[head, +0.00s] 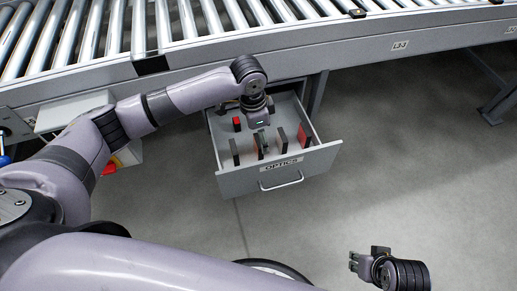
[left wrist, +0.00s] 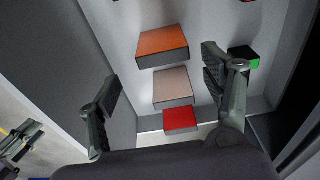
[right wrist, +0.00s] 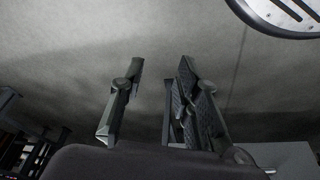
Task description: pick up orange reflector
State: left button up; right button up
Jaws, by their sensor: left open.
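An orange reflector (left wrist: 162,42) shows in the left wrist view as a flat orange-topped block inside the open drawer. It lies in line with a beige block (left wrist: 172,87) and a red block (left wrist: 180,118). My left gripper (left wrist: 160,75) is open and empty, its fingers on either side of this row and apart from the orange block. In the head view my left gripper (head: 261,141) hangs over the drawer (head: 230,183); I cannot tell the orange reflector apart there. My right gripper (head: 354,262) is open and empty above the floor, away from the drawer.
The drawer is labelled OPTICS and has a front handle (head: 283,183). Other upright blocks stand inside it, including one with a red face (head: 302,137), and a green one (left wrist: 243,55) near a wall. A roller conveyor (head: 200,25) runs above. The floor at right is clear.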

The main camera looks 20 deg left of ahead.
pick_arm(q)
notch_tip(320, 180, down, 2)
jog(key=shift+w+d+f, duration=0.1)
jog(key=shift+d+f, duration=0.05)
jog(key=shift+f, duration=0.1)
jog(key=shift+f+b, duration=0.35)
jog(key=shift+b, duration=0.05)
jog(key=shift+f, duration=0.45)
jog(key=f, duration=0.1)
jog(key=f+b, duration=0.1)
jog(key=f, duration=0.1)
jog(key=shift+w+a+f+b, duration=0.2)
jog(key=shift+a+f+b, duration=0.05)
jog(key=shift+f+b, duration=0.15)
jog(key=shift+r, duration=0.1)
pick_arm(e)
jog(key=v, duration=0.3)
jog(key=shift+s+d, duration=0.1)
jog(key=shift+s, duration=0.05)
pick_arm(q)
jog(key=shift+c, duration=0.2)
jog(key=c, duration=1.2)
